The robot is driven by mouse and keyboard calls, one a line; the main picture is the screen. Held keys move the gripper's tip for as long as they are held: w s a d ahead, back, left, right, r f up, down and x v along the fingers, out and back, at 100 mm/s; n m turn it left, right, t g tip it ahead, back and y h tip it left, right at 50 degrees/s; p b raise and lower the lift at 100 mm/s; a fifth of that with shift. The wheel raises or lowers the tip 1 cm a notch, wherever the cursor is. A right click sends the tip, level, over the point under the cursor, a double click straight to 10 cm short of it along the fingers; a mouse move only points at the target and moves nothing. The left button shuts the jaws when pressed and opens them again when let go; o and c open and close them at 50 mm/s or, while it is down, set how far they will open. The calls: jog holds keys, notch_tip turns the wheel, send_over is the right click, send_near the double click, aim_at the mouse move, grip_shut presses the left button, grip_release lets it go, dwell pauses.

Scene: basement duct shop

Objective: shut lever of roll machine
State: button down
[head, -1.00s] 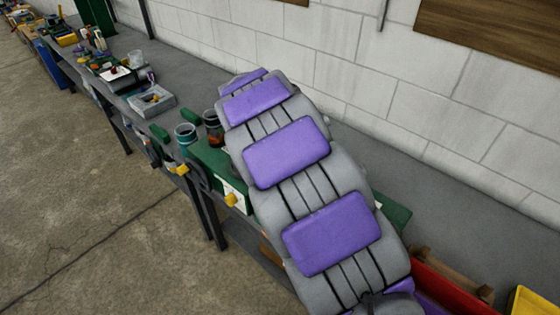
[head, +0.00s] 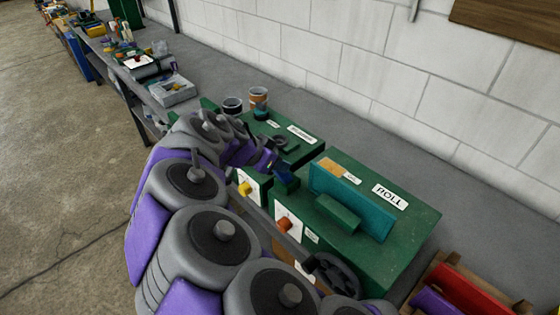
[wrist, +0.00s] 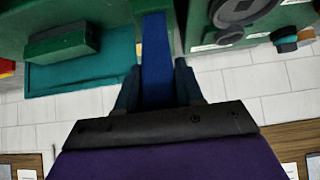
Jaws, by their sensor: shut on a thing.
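The roll machine (head: 412,240) is a green box labelled ROLL at the right in the head view, with a teal panel and a green block on top. Its green side and teal panel also fill the upper left of the wrist view (wrist: 60,20). The blue lever (wrist: 155,45) runs between my fingers in the wrist view. My gripper (wrist: 157,88) is shut on it. In the head view, a small dark-blue piece (head: 286,183) shows at the roll machine's left end, by my gripper (head: 272,165). My arm hides part of the machine fronts.
A wooden tray (head: 440,275) with red and purple pieces is at lower right.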

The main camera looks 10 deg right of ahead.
jog(key=shift+a, duration=0.2)
jog(key=c, duration=1.1)
grip_release()
jog(key=o, duration=0.3)
jog(key=shift+a, duration=0.25)
jog(key=shift+d, duration=0.1)
jog(key=shift+s+r, duration=0.15)
jog(key=p+v, duration=0.2)
jog(key=v, duration=1.5)
jog(key=shift+a+p, duration=0.25)
jog(key=shift+p, duration=0.15)
